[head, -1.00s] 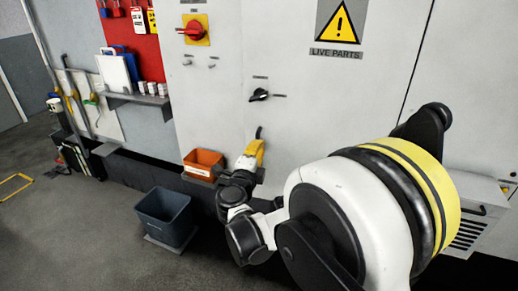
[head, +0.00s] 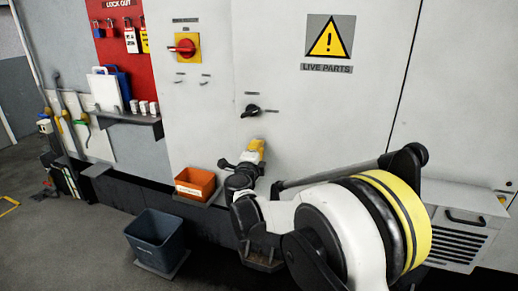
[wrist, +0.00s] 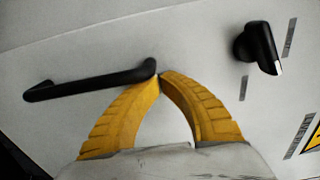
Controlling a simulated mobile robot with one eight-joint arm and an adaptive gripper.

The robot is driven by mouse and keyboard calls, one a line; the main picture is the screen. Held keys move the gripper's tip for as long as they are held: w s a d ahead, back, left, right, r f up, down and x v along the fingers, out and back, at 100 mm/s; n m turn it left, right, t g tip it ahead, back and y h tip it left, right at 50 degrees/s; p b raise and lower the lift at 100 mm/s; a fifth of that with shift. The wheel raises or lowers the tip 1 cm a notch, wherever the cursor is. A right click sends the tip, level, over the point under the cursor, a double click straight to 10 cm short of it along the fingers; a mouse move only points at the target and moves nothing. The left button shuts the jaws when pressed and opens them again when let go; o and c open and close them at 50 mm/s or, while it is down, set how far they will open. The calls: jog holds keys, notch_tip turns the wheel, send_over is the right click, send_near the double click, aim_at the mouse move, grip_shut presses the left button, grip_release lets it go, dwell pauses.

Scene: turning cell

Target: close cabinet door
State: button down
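The cabinet door (head: 300,110) is a large pale grey panel with a yellow LIVE PARTS sign and a black knob (head: 252,111). It looks nearly in line with the panels beside it; I cannot tell if a small gap remains. My gripper (head: 257,147) with yellow fingers is at the door's lower left part, below the knob. In the wrist view, the fingertips (wrist: 159,77) meet with nothing seen between them, at one end of a black bar handle (wrist: 90,82). I cannot tell whether they touch it. The knob also shows in the wrist view (wrist: 257,47).
An orange bin (head: 195,185) sits on a small ledge left of my gripper. A blue-grey bin (head: 155,240) stands on the floor. A red switch (head: 185,47) is on the panel left of the door. A vented box (head: 460,225) stands at right. Floor at lower left is clear.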

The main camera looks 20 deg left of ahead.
jog(key=shift+m+h, duration=0.4)
jog(key=shift+h, duration=0.3)
jog(key=w+p, duration=0.1)
jog(key=w, duration=0.5)
jog(key=shift+a+r, duration=0.1)
jog(key=shift+w, duration=0.2)
jog(key=shift+r, duration=0.1)
